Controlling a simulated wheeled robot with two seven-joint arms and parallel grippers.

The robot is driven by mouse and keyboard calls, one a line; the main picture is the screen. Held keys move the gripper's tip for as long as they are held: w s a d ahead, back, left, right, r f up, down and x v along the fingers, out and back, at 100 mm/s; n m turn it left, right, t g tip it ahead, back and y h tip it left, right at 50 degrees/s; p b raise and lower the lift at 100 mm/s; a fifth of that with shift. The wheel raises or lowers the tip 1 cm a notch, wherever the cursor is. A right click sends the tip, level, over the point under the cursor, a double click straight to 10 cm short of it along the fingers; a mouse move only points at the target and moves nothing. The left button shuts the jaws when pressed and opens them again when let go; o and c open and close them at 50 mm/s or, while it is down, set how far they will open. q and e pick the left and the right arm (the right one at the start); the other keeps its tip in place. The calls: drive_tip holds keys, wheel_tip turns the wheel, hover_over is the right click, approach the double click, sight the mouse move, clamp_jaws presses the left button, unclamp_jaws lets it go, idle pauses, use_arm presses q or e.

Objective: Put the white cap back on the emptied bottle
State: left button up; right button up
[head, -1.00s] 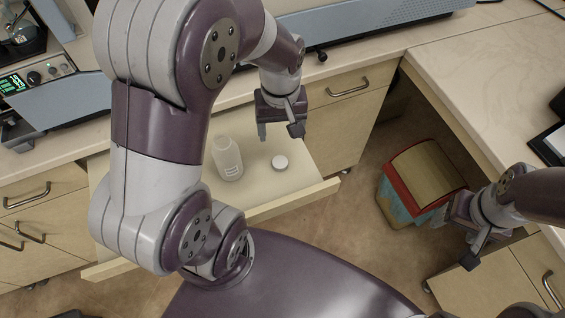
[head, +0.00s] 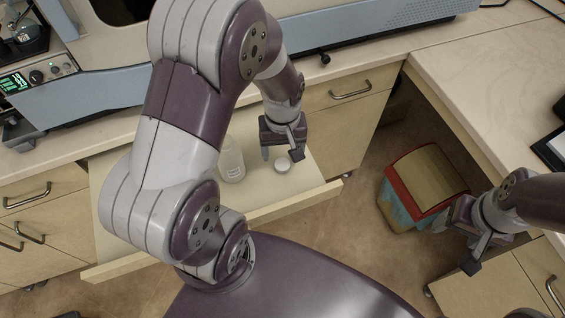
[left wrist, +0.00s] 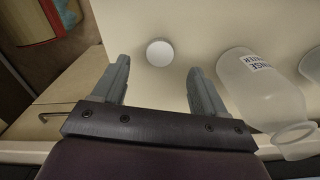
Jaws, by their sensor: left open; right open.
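The white cap (head: 282,163) lies on the surface of the pulled-out drawer (head: 262,189). My left gripper (head: 281,154) is open and empty above the drawer, close over the cap in the head view. In the left wrist view the cap (left wrist: 160,52) shows beyond and between the open fingers (left wrist: 160,85), apart from them. The bottle (left wrist: 262,92), with a printed label and an open neck, is right of the fingers. My right gripper (head: 462,240) is open and empty at the right.
A second translucent vessel (left wrist: 312,65) shows at the right edge of the left wrist view. A red-rimmed bin (head: 425,185) stands on the floor to the right. The bench and the blue-grey instrument (head: 350,40) border the drawer at the back.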

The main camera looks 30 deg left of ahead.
sight(282, 164)
use_arm(q)
wheel_tip(282, 164, down, 5)
drive_tip(key=shift+w+a+f, duration=0.1)
idle(0.4)
drive_tip(key=c, duration=1.1)
